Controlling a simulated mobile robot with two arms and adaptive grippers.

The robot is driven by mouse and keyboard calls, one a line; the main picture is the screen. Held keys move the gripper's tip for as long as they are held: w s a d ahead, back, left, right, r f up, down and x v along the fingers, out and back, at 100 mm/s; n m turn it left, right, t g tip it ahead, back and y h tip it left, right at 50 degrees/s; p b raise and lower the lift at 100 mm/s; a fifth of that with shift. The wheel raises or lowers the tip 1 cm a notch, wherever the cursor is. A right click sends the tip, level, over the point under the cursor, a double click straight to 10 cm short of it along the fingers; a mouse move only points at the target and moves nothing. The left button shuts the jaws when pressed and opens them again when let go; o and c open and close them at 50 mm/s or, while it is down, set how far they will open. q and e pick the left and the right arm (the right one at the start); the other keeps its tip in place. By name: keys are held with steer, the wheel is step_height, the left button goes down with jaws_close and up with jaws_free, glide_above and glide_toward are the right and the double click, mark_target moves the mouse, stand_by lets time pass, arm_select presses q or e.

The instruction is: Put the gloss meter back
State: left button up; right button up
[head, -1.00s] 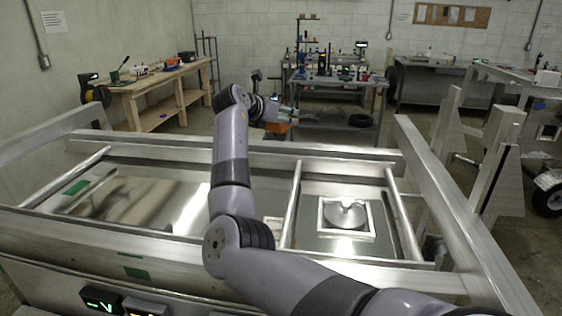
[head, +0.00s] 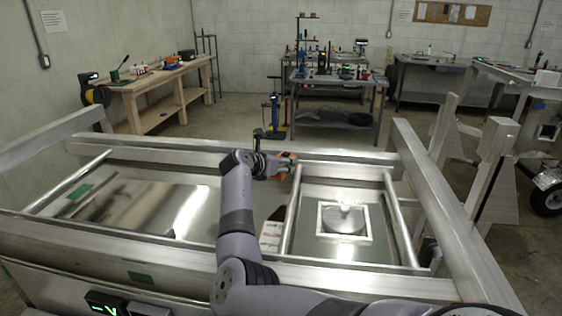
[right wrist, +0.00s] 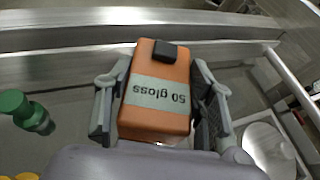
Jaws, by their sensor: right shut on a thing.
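The gloss meter (right wrist: 156,92) is an orange block with a black knob on top and a pale label reading "50 gloss", upside down in the right wrist view. My right gripper (right wrist: 158,112) is shut on it, one finger on each long side. In the head view my right gripper (head: 283,164) and a bit of orange show over the far rail of the trailer frame (head: 240,151). What lies under the meter is mostly hidden. My left gripper is not in view.
A round metal disc in a white square frame (head: 322,220) lies in the right bay; a bar (head: 291,212) divides the bays. A green object (right wrist: 20,108) shows at the wrist view's left. A wooden bench (head: 150,82) stands far left.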

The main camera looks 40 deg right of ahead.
steer(key=shift+s+f, duration=0.1)
steer(key=shift+f, duration=0.4)
steer(key=o, duration=1.5)
steer(key=shift+c, duration=0.2)
steer(key=shift+r, duration=0.45)
steer(key=b+v, duration=0.2)
steer(key=v, duration=1)
steer(key=shift+b, duration=0.35)
